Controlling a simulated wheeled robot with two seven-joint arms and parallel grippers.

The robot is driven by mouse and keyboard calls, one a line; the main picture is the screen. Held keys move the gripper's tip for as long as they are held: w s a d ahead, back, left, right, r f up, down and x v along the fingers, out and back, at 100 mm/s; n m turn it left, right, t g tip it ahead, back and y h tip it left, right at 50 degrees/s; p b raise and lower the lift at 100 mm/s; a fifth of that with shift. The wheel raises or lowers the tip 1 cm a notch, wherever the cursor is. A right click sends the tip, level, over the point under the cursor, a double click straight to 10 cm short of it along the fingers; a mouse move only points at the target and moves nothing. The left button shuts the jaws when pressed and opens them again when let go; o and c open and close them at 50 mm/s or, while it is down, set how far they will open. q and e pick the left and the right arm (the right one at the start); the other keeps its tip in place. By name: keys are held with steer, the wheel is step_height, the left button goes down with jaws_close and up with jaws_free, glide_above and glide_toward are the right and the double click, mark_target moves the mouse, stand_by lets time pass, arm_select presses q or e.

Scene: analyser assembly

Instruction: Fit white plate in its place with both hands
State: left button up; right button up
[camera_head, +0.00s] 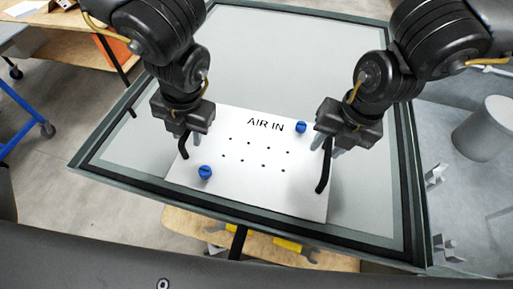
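The white plate (240,180) is in the middle of the head view, printed "AIR IN", with several small holes and two blue knobs (205,172) (300,127). It lies on or just above a pale grey panel; I cannot tell whether it touches. A black curved handle (184,150) is at its left side and another (322,175) at its right side. My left gripper (192,142) is at the left handle. My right gripper (329,144) is at the upper end of the right handle. The gripper bodies hide the contact, so I cannot tell whether either grips.
A dark-edged frame (120,183) surrounds the grey panel (270,55), which is bare behind the plate. Below the frame is a wooden surface (190,225) with yellow items (288,245). A blue trolley leg (28,112) stands left. A grey cylinder (487,128) stands right.

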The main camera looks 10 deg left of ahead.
arm_select(q)
steer(key=shift+s, duration=0.1)
steer(key=shift+c, duration=0.8)
arm_select(e)
steer(key=shift+s, duration=0.1)
steer(key=shift+c, duration=0.8)
arm_select(q)
jaws_close()
arm_select(e)
jaws_close()
